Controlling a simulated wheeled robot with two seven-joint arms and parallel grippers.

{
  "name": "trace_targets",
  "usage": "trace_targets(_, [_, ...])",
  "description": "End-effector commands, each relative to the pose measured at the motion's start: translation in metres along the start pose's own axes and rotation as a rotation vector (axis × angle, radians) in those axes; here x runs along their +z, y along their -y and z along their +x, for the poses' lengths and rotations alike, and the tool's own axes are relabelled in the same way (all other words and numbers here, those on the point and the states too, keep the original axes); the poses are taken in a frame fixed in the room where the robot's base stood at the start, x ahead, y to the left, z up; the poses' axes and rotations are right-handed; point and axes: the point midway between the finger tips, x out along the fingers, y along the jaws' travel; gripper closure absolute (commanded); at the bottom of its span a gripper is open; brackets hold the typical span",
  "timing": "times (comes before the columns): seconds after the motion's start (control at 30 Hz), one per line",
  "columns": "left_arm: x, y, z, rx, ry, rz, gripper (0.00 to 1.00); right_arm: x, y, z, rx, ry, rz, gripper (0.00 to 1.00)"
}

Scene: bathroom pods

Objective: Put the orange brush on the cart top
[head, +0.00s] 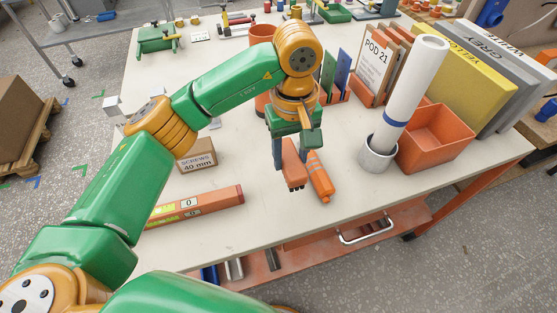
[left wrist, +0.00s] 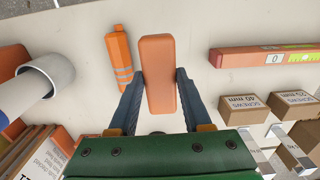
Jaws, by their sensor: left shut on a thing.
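The orange brush (head: 293,165) is a plain block-like orange body with dark bristle tips at its lower end in the head view. My left gripper (head: 290,148) points down and is shut on it. In the left wrist view the brush (left wrist: 159,75) lies between the two dark fingers of the gripper (left wrist: 157,80). I cannot tell whether it is clear of the table. A grey wheeled cart (head: 110,32) stands at the top left of the head view, beyond the table, with a few items on it. My right gripper is not in view.
An orange tool with grey bands (head: 320,177) lies right beside the brush. A level (head: 195,205) and a screws box (head: 197,156) are to the left. A grey cup holding a white roll (head: 378,153) and an orange bin (head: 436,135) stand right. The table's front middle is clear.

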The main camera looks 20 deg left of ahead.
Motion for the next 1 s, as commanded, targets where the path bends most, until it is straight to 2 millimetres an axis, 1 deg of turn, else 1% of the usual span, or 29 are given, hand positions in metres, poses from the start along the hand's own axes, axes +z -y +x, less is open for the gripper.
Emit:
trace_targets(0.03, [-0.004, 0.009, 0.014, -0.005, 0.008, -0.001, 1.00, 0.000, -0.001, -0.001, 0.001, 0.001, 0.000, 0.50])
trace_targets(0.1, [-0.012, 0.018, 0.029, -0.004, 0.007, -0.001, 1.00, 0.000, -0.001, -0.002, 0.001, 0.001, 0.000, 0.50])
trace_targets(0.27, [-0.022, 0.032, 0.047, -0.004, 0.004, 0.000, 1.00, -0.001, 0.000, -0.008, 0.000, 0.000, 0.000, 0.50])
trace_targets(0.3, [-0.024, 0.035, 0.053, -0.006, 0.005, 0.001, 1.00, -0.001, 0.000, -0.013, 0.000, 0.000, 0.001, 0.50])
trace_targets(0.37, [-0.023, 0.034, 0.064, -0.006, 0.007, 0.003, 1.00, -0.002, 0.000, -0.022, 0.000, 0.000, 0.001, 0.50])
trace_targets(0.43, [-0.024, 0.034, 0.075, -0.004, 0.005, 0.002, 1.00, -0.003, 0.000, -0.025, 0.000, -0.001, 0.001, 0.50])
trace_targets(0.53, [-0.025, 0.033, 0.082, -0.002, 0.001, 0.003, 1.00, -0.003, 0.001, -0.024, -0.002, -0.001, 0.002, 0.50])
trace_targets(0.7, [-0.025, 0.033, 0.083, -0.001, 0.001, 0.003, 1.00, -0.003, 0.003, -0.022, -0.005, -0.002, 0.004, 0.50])
trace_targets(0.8, [-0.025, 0.033, 0.086, -0.001, 0.001, 0.003, 1.00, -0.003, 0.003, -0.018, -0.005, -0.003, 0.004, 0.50])
trace_targets(0.83, [-0.025, 0.033, 0.084, -0.001, 0.001, 0.003, 0.43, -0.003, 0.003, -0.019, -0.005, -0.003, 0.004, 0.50])
trace_targets(0.87, [-0.025, 0.033, 0.084, -0.001, 0.001, 0.003, 0.35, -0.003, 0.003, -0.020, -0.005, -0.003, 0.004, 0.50])
trace_targets(0.9, [-0.025, 0.033, 0.084, -0.001, 0.001, 0.003, 0.24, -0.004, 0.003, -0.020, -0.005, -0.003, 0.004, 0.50])
trace_targets(0.93, [-0.025, 0.033, 0.084, -0.001, 0.001, 0.003, 0.21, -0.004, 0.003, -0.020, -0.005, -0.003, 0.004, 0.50])
trace_targets(1.0, [-0.025, 0.033, 0.084, -0.001, 0.002, 0.003, 0.21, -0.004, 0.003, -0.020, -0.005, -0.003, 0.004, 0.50])
